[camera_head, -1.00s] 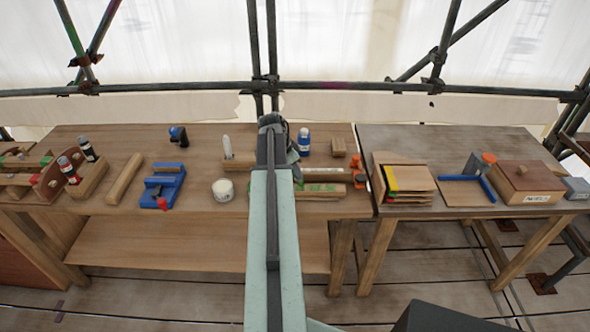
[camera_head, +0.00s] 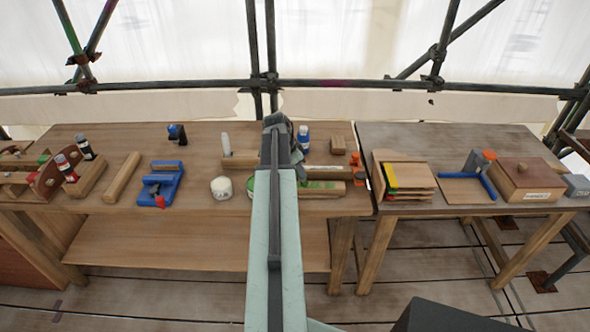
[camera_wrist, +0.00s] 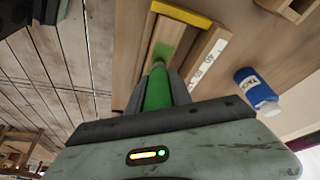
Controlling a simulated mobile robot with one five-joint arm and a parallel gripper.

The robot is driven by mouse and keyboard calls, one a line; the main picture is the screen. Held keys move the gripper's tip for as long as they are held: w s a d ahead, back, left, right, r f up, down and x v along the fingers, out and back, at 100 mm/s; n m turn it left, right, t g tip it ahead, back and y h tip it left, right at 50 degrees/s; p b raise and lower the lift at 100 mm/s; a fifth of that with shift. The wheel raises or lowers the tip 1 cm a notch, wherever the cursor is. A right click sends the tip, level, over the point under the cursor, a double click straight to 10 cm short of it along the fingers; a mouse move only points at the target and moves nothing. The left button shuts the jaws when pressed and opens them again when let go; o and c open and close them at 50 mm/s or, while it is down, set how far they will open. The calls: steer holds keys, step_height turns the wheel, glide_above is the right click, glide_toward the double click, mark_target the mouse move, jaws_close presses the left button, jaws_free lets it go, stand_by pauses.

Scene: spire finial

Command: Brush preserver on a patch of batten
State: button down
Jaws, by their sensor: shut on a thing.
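My gripper (camera_wrist: 160,88) is shut on a green cylinder (camera_wrist: 157,90), which appears to be a brush handle; its bristles are not clear. It points at a pale wooden batten (camera_wrist: 170,28) with a yellow end. A green patch (camera_wrist: 165,50) shows on the batten just past the cylinder's tip; I cannot tell whether they touch. In the head view my gripper (camera_head: 283,150) is dark and hides what it holds. The battens (camera_head: 328,173) lie to its right, with green on the front one (camera_head: 318,186). A green-edged round thing (camera_head: 250,187) is partly hidden behind my arm.
A white tub (camera_head: 221,187) and a blue tool (camera_head: 160,185) stand left of my arm. A blue-and-white bottle (camera_head: 303,138) stands behind the battens; it also shows in the wrist view (camera_wrist: 255,90). Orange items (camera_head: 358,172) sit near the bench's right end.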

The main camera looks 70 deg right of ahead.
steer(key=shift+s+d, duration=0.55)
steer(key=shift+s, duration=0.8)
steer(key=shift+s+d, duration=0.5)
steer(key=shift+s, duration=0.9)
steer(key=shift+s+d, duration=0.55)
steer(key=shift+s, duration=0.8)
steer(key=shift+r, duration=0.1)
steer(key=shift+w+a, duration=0.35)
steer(key=shift+w, duration=0.6)
steer(key=shift+w+a, duration=0.4)
steer(key=shift+w, duration=0.5)
steer(key=shift+w+a, duration=0.35)
steer(key=shift+w, duration=0.6)
steer(key=shift+w+a, duration=0.3)
steer(key=shift+w, duration=0.4)
steer(key=shift+w+a, duration=0.25)
steer(key=shift+w, duration=0.45)
steer(key=shift+w+a, duration=0.3)
steer(key=shift+w, duration=0.4)
step_height(320, 180, up, 6)
steer(key=p, duration=0.6)
